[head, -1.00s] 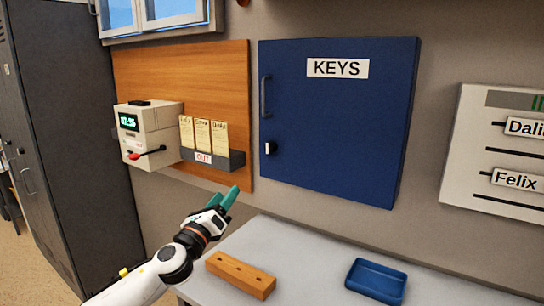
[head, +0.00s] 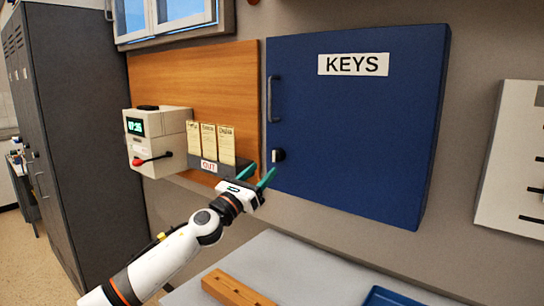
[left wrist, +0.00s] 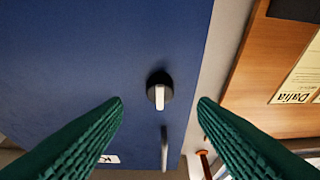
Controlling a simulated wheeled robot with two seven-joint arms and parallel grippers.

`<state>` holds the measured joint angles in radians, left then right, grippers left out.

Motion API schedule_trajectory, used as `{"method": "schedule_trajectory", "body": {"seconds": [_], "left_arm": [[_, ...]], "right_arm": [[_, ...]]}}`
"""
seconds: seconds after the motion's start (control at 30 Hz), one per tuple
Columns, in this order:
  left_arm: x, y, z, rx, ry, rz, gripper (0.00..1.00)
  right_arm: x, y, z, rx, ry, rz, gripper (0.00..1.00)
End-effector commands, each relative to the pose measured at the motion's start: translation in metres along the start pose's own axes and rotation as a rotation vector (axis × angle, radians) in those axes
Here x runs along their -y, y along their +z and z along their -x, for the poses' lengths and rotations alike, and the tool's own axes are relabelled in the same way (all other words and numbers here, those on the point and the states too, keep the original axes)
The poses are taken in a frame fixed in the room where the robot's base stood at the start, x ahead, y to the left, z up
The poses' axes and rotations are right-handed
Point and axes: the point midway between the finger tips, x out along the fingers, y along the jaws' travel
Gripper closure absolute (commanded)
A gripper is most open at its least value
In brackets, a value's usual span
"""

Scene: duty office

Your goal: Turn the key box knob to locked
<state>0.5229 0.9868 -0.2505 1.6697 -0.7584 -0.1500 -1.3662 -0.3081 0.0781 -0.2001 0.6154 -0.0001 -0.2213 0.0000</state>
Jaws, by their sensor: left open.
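The blue key box (head: 350,120), labelled KEYS, hangs shut on the wall. Its knob (head: 278,155) is a small black disc with a white grip, low on the door's left side below the handle (head: 272,98). In the left wrist view the knob (left wrist: 159,90) lies ahead between the fingertips, its white grip in line with the handle (left wrist: 164,148). My left gripper (head: 258,178) is open and empty, just below and left of the knob in the head view, apparently not touching it. My right gripper is not in view.
A time clock (head: 158,140) with a red lever and a rack (head: 215,164) of cards marked OUT are on the wooden board left of the box. Below is a grey counter (head: 300,270) with a wooden block (head: 235,290) and a blue tray (head: 390,297).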

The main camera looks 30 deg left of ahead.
Motion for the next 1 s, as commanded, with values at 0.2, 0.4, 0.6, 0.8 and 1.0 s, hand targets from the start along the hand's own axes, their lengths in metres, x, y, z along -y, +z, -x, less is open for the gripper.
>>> {"method": "schedule_trajectory", "body": {"seconds": [0.2,0.4,0.6,0.8,1.0], "left_arm": [[0.001,-0.003,-0.036,-0.003,-0.002,0.004,0.47],[0.001,-0.001,-0.054,-0.001,-0.001,0.002,0.47],[0.001,0.000,-0.058,0.000,-0.001,0.000,0.47],[0.000,0.001,-0.057,0.000,-0.001,0.000,0.54],[0.001,0.001,-0.057,0.000,-0.001,0.001,0.86]], "right_arm": [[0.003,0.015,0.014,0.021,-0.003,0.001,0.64],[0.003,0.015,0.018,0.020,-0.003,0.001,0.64],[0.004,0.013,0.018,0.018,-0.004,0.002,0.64],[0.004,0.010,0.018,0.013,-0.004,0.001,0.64],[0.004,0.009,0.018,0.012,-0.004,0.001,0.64]]}}
